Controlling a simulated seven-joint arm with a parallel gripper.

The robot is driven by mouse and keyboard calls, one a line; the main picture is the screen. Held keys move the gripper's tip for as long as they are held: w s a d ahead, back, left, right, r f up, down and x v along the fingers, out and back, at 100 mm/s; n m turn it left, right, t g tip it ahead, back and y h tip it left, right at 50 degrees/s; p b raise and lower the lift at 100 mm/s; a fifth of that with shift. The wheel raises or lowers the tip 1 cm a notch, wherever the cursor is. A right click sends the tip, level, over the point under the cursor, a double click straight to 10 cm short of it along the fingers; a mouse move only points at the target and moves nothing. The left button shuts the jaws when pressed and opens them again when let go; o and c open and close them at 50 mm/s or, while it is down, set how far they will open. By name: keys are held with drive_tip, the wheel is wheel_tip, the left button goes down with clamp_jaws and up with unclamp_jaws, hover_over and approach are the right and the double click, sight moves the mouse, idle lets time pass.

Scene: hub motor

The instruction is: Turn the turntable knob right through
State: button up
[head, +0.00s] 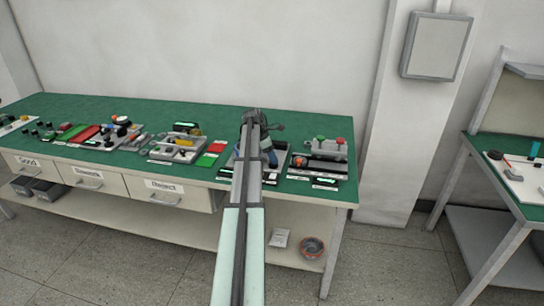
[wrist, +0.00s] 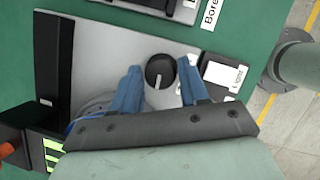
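A round black knob (wrist: 160,71) with a white pointer line sits on a light grey panel (wrist: 105,45) in the wrist view. I take it for the turntable knob. My gripper (wrist: 160,78) is open, with one blue finger on each side of the knob and a visible gap to each. Whether the fingertips are down at knob height I cannot tell. A round grey disc (wrist: 98,106) on the panel is partly hidden behind the left finger. In the head view my arm covers most of this station, and the knob cannot be made out.
A white label card (wrist: 222,75) lies close to the right finger. A black block (wrist: 53,58) stands at the panel's left. The green bench (head: 337,190) holds more devices both sides, including a grey box with green and red buttons (head: 322,148).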

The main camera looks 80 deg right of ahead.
drive_tip(key=c, duration=0.6)
drive_tip(key=shift+c, duration=0.2)
drive_tip(key=shift+m, duration=0.3)
drive_tip(key=m, duration=0.1)
drive_tip(key=m+y, duration=0.1)
drive_tip(key=m, duration=0.1)
drive_tip(key=m+y, duration=0.1)
drive_tip(key=m, duration=0.1)
drive_tip(key=shift+d+g, duration=0.3)
drive_tip(key=m+y, duration=0.1)
drive_tip(key=m, duration=0.2)
drive_tip(key=shift+m, duration=0.4)
drive_tip(key=shift+m+t+y, duration=0.6)
drive_tip(key=shift+m+y, duration=0.2)
drive_tip(key=shift+m, duration=0.8)
drive_tip(key=o, duration=1)
